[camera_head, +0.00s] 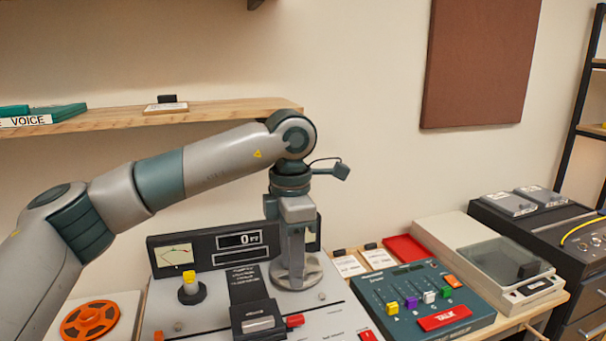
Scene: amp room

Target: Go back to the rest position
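My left arm comes in from the left and bends down at the wrist. My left gripper (293,262) points down over the grey console (335,318), in front of its upright meter panel. A round grey metal piece (312,271) shows at the fingertips. I cannot tell whether the gripper touches it or is closed on it. The console also carries a yellow-topped knob (190,287), a black block (257,318) and a red button (295,320). The panel has a lit dial (176,255) and a small display (240,240). My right gripper is not in view.
A wooden shelf (225,111) on the wall lies behind my arm. A teal mixer (420,297) with coloured sliders and a pale turntable-like unit (485,268) stand to the right. An orange reel (89,320) is at lower left. Free air lies above the right-hand devices.

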